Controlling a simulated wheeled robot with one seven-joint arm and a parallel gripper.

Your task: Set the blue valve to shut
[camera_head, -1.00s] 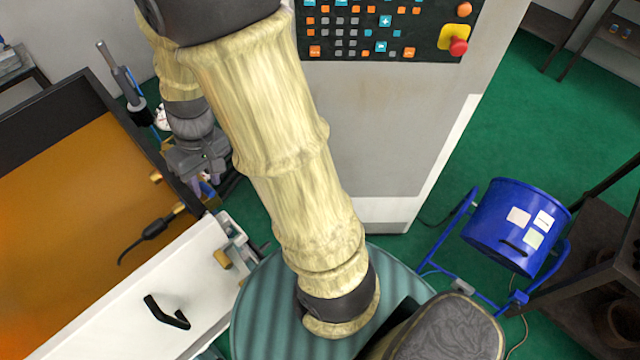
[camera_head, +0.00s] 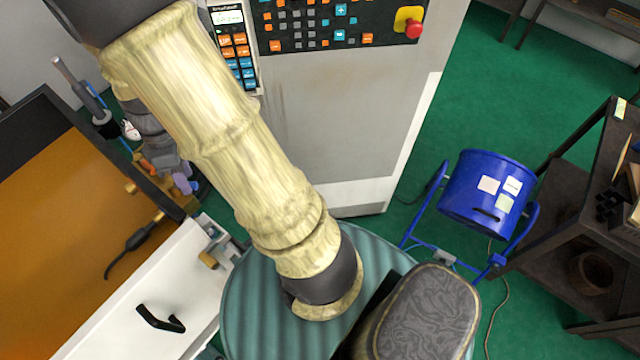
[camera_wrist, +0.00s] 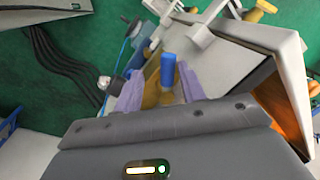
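The blue valve appears in the wrist view as a blue upright handle (camera_wrist: 168,70), just past and between my fingertips. A brass-coloured part shows below it between the fingers. My gripper (camera_wrist: 158,90) has two purple fingers, standing apart on either side of the handle. I cannot tell whether either finger touches it. In the head view my gripper (camera_head: 184,184) is small, beside the machine's edge behind my arm. A bit of blue shows next to the fingers there, but I cannot make out the valve or its lever angle.
A white machine door with a black handle (camera_head: 160,320) and an orange window (camera_head: 60,220) lies left. A control panel (camera_head: 310,22) with a red stop button (camera_head: 413,29) is above. A blue drum (camera_head: 487,192) stands right, by dark shelving (camera_head: 545,225).

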